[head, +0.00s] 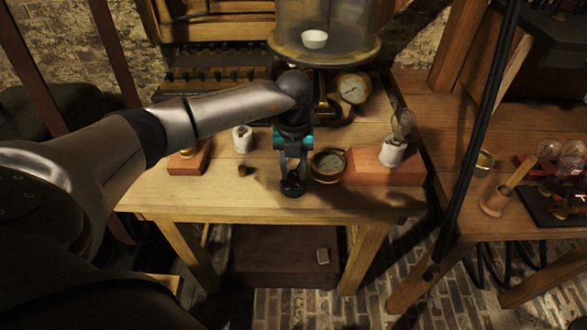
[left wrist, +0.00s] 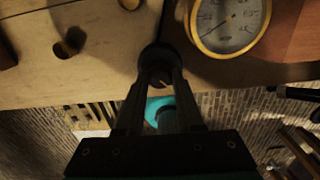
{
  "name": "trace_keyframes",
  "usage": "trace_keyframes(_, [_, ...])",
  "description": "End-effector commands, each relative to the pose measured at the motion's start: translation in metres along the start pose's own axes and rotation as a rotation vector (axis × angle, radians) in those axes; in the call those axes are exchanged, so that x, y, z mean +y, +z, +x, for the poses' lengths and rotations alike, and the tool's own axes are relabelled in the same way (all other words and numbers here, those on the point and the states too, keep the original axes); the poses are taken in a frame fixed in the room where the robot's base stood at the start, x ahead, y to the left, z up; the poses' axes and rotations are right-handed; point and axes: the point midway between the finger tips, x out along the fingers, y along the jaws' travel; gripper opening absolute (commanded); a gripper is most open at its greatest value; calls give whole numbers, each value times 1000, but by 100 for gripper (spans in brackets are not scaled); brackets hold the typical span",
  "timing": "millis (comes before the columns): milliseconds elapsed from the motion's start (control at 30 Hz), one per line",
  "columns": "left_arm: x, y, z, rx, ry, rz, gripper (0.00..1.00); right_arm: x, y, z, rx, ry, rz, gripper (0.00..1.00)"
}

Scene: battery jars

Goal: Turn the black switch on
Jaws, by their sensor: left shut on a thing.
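The black switch (head: 292,189) sits at the front edge of the wooden table, between a small brown knob and a brass gauge. My left gripper (head: 293,174) reaches down over it from behind and is shut on it. In the left wrist view the two fingers of my left gripper (left wrist: 158,78) close around the black switch (left wrist: 157,54), and its lower part is hidden between them. Which way the switch is set cannot be told. My right gripper is not in view.
The brass gauge (head: 327,165) stands close to the right of the switch. The brown knob (head: 243,170) is to the left. A white jar (head: 243,138) stands behind it. A reddish block (head: 384,168) bears a bulb in a white holder (head: 393,152). A glass bell (head: 328,30) stands at the back.

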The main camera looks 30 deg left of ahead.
Motion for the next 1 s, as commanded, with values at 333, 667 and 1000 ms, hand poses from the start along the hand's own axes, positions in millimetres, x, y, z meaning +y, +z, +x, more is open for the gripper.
trace_keyframes(333, [0,1,-1,-1,0,202,0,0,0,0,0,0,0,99])
trace_keyframes(667, [0,1,-1,-2,-1,512,0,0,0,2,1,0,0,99])
trace_keyframes(1000, [0,1,-1,-2,0,835,0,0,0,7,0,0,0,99])
